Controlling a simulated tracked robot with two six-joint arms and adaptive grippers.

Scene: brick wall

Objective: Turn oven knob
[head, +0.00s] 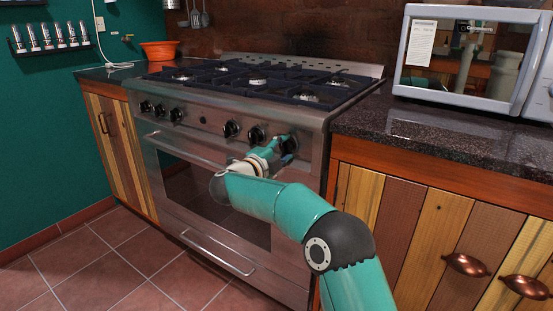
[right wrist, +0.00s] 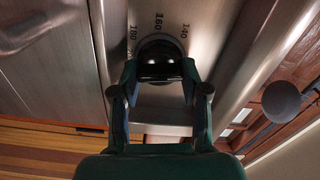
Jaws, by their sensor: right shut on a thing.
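The steel oven (head: 225,190) stands in the middle of the head view, with a row of black knobs along its front panel. My right gripper (head: 284,146) is at the rightmost part of that row. In the right wrist view a black oven knob (right wrist: 160,58) sits on the panel, with numbers such as 140, 160 and 180 printed around it. The fingers of my right gripper (right wrist: 160,80) are on either side of this knob and shut on it. In the head view the gripper and arm hide most of that knob. My left gripper is not in view.
A granite counter (head: 440,140) with a microwave (head: 470,60) is to the right of the oven. Wooden cabinet doors (head: 420,230) with copper handles are below it. An orange bowl (head: 158,51) stands at the back left. The tiled floor (head: 110,265) is clear at the left.

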